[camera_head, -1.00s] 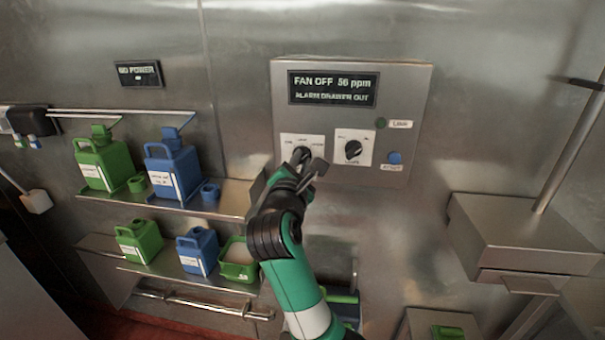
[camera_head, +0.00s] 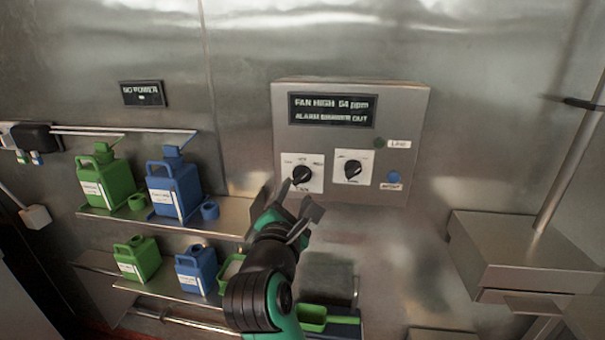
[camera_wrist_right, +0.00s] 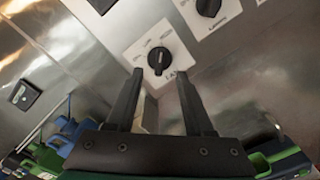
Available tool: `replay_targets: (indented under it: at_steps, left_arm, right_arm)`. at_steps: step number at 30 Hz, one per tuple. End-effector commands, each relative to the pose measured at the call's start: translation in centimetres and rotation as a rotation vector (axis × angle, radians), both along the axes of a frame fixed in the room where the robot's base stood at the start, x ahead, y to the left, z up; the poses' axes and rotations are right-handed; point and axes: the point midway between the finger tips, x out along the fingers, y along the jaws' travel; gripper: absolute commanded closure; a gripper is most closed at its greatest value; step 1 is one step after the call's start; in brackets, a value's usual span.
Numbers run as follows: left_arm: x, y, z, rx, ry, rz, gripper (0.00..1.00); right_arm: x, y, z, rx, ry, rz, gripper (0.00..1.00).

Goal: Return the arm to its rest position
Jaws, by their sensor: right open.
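My right gripper (camera_head: 297,200) is open and empty in the head view, just below and in front of the left knob of the control panel. In the right wrist view its two fingers (camera_wrist_right: 157,88) stand apart, with the left knob (camera_wrist_right: 159,60) beyond and between their tips, not touched as far as I can tell. In the head view the left knob (camera_head: 302,174) is black on a white plate. The panel display (camera_head: 331,110) reads FAN HIGH 54 ppm. My left gripper is not in view.
The right knob (camera_head: 352,169) and a blue button (camera_head: 393,178) are on the panel. Green (camera_head: 105,182) and blue (camera_head: 174,187) jugs stand on the shelves at left. A metal box (camera_head: 520,252) with a post is at right. Wall space below the panel's right side is clear.

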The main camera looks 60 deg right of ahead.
Motion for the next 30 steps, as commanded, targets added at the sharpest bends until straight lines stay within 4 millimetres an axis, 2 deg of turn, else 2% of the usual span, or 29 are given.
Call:
replay_targets:
  at_steps: [17, 20, 23, 24, 26, 29, 30]
  left_arm:
    - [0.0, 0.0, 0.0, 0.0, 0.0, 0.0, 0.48]
    - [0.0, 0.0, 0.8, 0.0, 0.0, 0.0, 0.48]
    - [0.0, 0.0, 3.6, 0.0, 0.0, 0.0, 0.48]
    - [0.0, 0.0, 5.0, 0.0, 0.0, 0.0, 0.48]
    - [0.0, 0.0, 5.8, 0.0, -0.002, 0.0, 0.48]
    - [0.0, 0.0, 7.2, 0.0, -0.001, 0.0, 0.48]
    - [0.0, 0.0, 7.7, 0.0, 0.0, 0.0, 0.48]
  right_arm:
    - [-0.1, 0.4, 0.0, 0.0, 0.0, 0.0, 0.48]
    - [0.0, 0.5, 0.8, 0.0, -0.001, 0.004, 0.48]
    - [0.1, 1.2, 4.0, -0.001, -0.013, 0.019, 0.48]
    - [-1.0, 1.4, 6.2, -0.016, -0.04, -0.008, 0.48]
    - [-3.3, 1.6, 9.4, -0.104, -0.085, -0.074, 0.48]
    - [-7.8, 2.9, 16.6, -0.343, -0.11, -0.207, 0.48]
    - [-9.6, 3.9, 19.4, -0.45, -0.099, -0.268, 0.48]
